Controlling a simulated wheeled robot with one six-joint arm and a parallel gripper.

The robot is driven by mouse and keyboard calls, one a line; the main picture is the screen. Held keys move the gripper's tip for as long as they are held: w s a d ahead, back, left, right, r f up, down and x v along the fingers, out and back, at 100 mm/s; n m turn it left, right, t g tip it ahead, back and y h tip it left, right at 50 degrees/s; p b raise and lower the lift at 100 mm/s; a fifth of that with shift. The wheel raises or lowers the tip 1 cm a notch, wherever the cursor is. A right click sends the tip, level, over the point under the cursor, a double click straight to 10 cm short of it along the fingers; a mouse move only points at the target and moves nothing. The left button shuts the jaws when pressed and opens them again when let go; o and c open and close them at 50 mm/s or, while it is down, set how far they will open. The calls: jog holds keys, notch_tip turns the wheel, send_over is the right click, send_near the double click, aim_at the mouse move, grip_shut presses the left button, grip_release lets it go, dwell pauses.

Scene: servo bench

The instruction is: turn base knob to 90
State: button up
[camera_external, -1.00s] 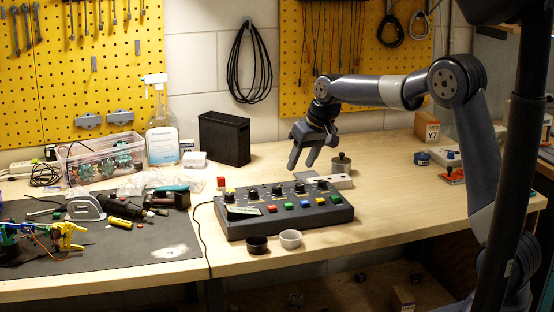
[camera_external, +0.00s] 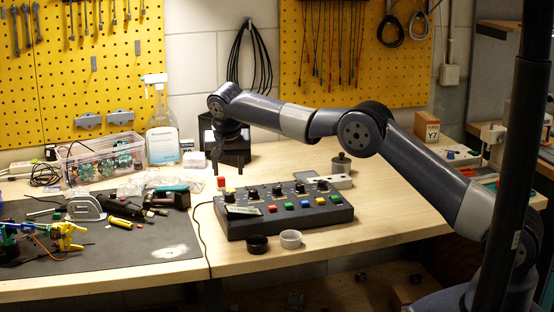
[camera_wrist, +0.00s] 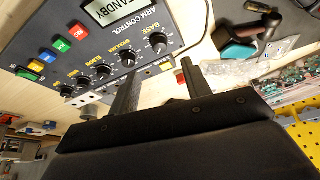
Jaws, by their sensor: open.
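The dark control box (camera_external: 290,222) stands on the bench with a row of black knobs, coloured buttons and a small display. The base knob (camera_external: 228,197) is the leftmost in the row. In the wrist view the base knob (camera_wrist: 158,47) shows under the label BASE, and the display (camera_wrist: 118,8) reads STANDBY. My gripper (camera_external: 229,172) hangs above the box's back left corner, fingers down. In the wrist view my gripper (camera_wrist: 157,72) has its fingers apart, with nothing between them. It is not touching the base knob, whose setting I cannot read clearly.
A small red-topped block (camera_external: 221,183) stands close behind the box's left end. Tools lie on the grey mat (camera_external: 120,262) at left.

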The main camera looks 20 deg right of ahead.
aim_at(230, 193)
jog(key=p+x, duration=0.2)
jog(key=x, duration=0.7)
jog(key=c, duration=1)
jog(key=shift+f+b, duration=0.1)
jog(key=shift+b, duration=0.2)
jog(key=n+y+b, duration=0.1)
jog(key=n, duration=0.1)
jog(key=shift+d+n+b, duration=0.1)
jog(key=shift+n+b, duration=0.3)
jog(key=shift+d+n+y, duration=0.1)
jog(key=shift+n+y, duration=0.5)
jog(key=shift+n, duration=0.6)
jog(key=shift+n+g+y, duration=0.3)
jog(key=shift+n+y, duration=0.4)
jog(key=shift+n, duration=1.1)
